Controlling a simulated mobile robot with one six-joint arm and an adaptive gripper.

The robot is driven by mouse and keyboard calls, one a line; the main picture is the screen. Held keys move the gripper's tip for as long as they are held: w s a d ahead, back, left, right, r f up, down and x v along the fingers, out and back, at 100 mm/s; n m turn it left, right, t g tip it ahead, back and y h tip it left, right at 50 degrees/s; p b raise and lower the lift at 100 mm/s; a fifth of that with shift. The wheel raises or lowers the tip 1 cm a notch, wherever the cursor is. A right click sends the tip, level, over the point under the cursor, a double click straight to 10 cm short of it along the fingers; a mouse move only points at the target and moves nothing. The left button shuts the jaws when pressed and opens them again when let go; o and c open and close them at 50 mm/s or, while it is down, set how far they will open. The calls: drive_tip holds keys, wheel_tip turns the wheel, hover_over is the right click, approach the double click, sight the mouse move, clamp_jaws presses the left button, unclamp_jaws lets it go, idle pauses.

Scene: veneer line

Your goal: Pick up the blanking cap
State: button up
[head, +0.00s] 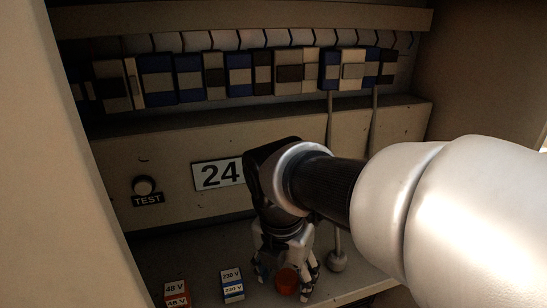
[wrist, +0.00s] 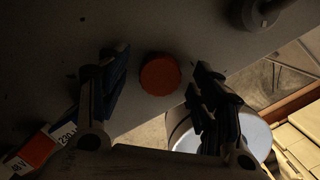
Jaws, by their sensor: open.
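The blanking cap (head: 287,280) is a small round orange-red cap on the grey shelf of the cabinet. In the wrist view the cap (wrist: 160,75) lies between the two fingers, apart from both, near the shelf's edge. My gripper (head: 287,286) points down over it in the head view, with its fingers on either side of the cap. In the wrist view my gripper (wrist: 160,92) is open and empty. The exact height of the fingertips above the shelf cannot be told.
A 230 V box (head: 232,285) and a red 48 V box (head: 176,293) stand left of my gripper. A grey rod with a round foot (head: 338,262) stands close on the right. Behind are a panel with a 24 sign (head: 217,173), a TEST button (head: 144,186) and a row of modules.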

drive_tip(key=shift+c, duration=0.4)
drive_tip(key=c, duration=0.9)
